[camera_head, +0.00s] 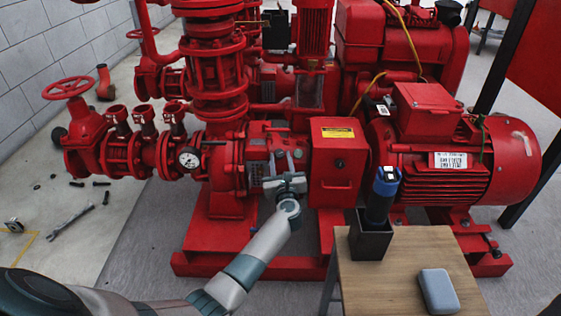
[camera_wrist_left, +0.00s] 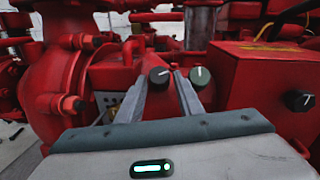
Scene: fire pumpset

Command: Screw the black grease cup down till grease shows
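The black grease cup (camera_wrist_left: 160,76), a round black cap with a white mark, shows in the left wrist view on the red pump's bearing housing. It appears between the two fingertips of my left gripper (camera_wrist_left: 161,82). A gap shows between the fingers, and I cannot tell if they touch the cup. A dark green cap (camera_wrist_left: 200,77) with a white mark stands just right of the right finger. In the head view my left gripper (camera_head: 284,160) reaches the pump's middle, left of the red guard box; the cups are too small there to tell. No grease is visible. My right gripper is not in view.
The red guard box (camera_head: 338,178) with a yellow label stands close right of my gripper. A wooden table (camera_head: 410,285) at front right holds a black holder (camera_head: 369,240) with a blue-black tool (camera_head: 381,195) and a grey case (camera_head: 438,290). Tools lie on the left floor.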

